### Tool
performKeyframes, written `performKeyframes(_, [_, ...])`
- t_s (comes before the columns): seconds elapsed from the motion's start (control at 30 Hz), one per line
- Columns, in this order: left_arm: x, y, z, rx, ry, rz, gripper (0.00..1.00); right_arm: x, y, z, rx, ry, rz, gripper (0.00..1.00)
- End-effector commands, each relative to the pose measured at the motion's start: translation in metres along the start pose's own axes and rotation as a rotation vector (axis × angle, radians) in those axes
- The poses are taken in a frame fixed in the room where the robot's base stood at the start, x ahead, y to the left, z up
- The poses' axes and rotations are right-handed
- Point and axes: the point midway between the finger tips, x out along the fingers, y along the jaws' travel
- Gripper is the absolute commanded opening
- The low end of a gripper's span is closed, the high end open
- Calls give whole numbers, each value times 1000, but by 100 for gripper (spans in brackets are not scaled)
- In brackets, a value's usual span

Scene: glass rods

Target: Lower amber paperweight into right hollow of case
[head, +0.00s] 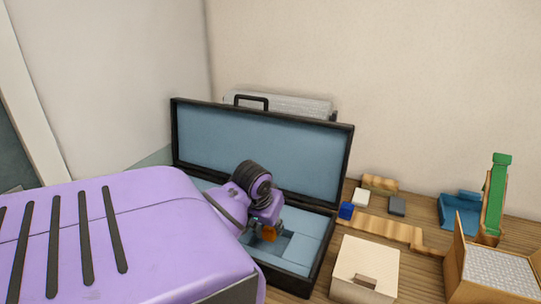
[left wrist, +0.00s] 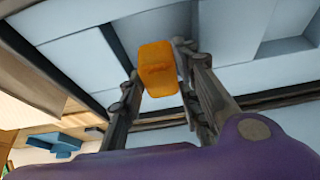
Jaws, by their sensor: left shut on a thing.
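The amber paperweight (head: 269,234) is a small orange block between the fingertips of my left gripper (head: 265,229). In the left wrist view, the amber paperweight (left wrist: 157,66) sits between the two dark fingers of the left gripper (left wrist: 160,80), which is shut on it. The open case (head: 318,252) is black outside with a pale blue lining, its lid standing up at the back. The paperweight is over the right part of the case, at the right hollow (head: 287,242), which the gripper partly hides. I cannot tell how far it is above the hollow's floor. My right gripper is not in view.
A pale wooden box (head: 365,262) stands right of the case. A grey case stands behind the lid.

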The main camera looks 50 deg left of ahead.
Motion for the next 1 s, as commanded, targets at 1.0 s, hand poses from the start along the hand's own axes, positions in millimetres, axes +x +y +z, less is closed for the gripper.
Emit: performKeyframes(1.0, [11,0,4,0,1,1,0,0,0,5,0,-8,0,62])
